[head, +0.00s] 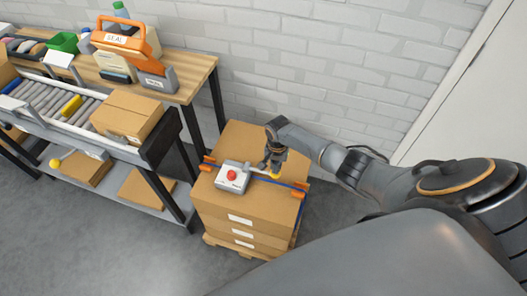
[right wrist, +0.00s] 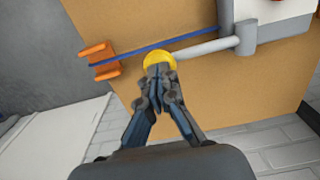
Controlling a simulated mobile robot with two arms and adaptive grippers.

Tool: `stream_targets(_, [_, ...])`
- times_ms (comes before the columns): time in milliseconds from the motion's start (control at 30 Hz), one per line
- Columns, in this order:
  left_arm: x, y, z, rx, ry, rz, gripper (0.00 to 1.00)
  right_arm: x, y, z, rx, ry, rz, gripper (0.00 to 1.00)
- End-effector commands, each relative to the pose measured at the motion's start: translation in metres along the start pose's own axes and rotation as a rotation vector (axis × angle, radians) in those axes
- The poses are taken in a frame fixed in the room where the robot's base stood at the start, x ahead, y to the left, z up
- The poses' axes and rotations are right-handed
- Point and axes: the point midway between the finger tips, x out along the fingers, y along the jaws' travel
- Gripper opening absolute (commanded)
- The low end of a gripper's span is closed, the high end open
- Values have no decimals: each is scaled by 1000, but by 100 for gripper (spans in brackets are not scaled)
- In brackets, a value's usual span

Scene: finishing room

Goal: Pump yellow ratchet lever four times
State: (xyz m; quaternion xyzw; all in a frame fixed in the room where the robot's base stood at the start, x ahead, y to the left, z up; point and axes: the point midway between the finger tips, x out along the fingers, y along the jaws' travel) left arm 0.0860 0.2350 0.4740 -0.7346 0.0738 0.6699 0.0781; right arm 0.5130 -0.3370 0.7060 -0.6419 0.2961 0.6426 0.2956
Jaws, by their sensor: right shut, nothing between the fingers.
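The ratchet lever is a grey bar with a yellow knob (head: 275,176) on its end. It comes out of a light grey box with a red button (head: 232,177) on top of the stacked cartons. My right gripper (head: 273,168) is over the knob end of the lever. In the right wrist view the yellow knob (right wrist: 159,62) shows just beyond the fingertips of my right gripper (right wrist: 160,72). The fingers are shut with nothing between them. The tips overlap the knob in the picture; I cannot tell whether they touch it. My left gripper is not in view.
A blue strap (head: 262,174) with orange corner guards (head: 299,190) runs over the cartons (head: 240,215) on a pallet. A roller conveyor (head: 60,105) holding a carton (head: 128,115) and a wooden bench (head: 185,75) stand to the left. A white brick wall is behind.

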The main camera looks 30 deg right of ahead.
Motion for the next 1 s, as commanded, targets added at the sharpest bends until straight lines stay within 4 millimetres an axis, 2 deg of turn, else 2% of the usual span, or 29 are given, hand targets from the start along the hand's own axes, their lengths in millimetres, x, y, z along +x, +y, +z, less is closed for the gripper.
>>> stream_targets(267, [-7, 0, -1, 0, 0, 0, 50, -7, -2, 1, 0, -2, 1, 0])
stream_targets(1000, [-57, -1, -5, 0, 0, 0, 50, -65, -20, 0, 1, -1, -1, 0])
